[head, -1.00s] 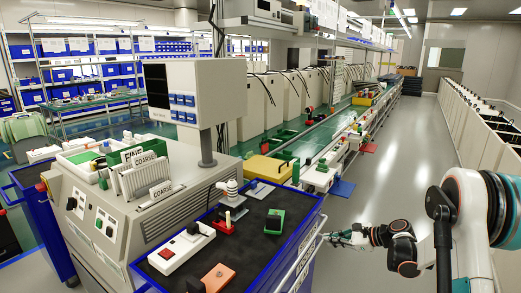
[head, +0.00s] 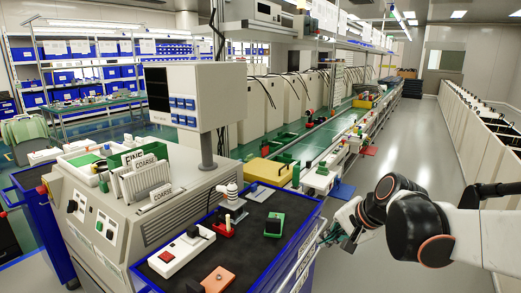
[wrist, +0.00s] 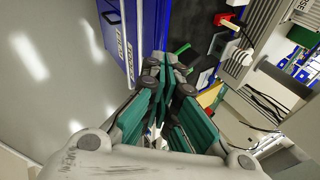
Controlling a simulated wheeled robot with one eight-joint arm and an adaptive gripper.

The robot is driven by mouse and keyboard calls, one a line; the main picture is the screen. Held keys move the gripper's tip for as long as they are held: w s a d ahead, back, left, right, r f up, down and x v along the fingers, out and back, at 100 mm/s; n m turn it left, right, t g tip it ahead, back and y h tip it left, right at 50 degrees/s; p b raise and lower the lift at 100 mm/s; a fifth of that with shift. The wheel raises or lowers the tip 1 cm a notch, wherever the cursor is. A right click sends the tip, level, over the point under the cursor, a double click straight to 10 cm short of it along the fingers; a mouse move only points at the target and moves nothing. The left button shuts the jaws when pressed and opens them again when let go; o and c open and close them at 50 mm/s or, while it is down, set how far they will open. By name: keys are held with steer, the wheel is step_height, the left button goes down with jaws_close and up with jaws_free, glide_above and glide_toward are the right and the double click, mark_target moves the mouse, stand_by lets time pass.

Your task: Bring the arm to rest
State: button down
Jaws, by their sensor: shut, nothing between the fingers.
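My gripper (head: 326,237) is beside the right edge of the blue cart (head: 318,207) in the head view, low near the rail on its side. In the wrist view my gripper (wrist: 165,72) has its green fingers close together, with nothing held between them. Whether it touches the cart or its rail I cannot tell. My arm (head: 425,228) reaches in from the right edge of the head view, bent down toward the cart.
The cart's dark top holds a green block (head: 273,225), an orange block (head: 218,279) and a white box with a red switch (head: 180,252). A grey machine (head: 120,215) stands left. The aisle floor (head: 400,130) at right is clear.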

steer(key=s+d+f+n+h, duration=0.1)
steer(key=s+n+h, duration=0.3)
steer(key=s+n, duration=0.5)
steer(key=s, duration=1.1)
steer(key=shift+s+d+t+b, duration=0.35)
steer(key=shift+s+t, duration=0.05)
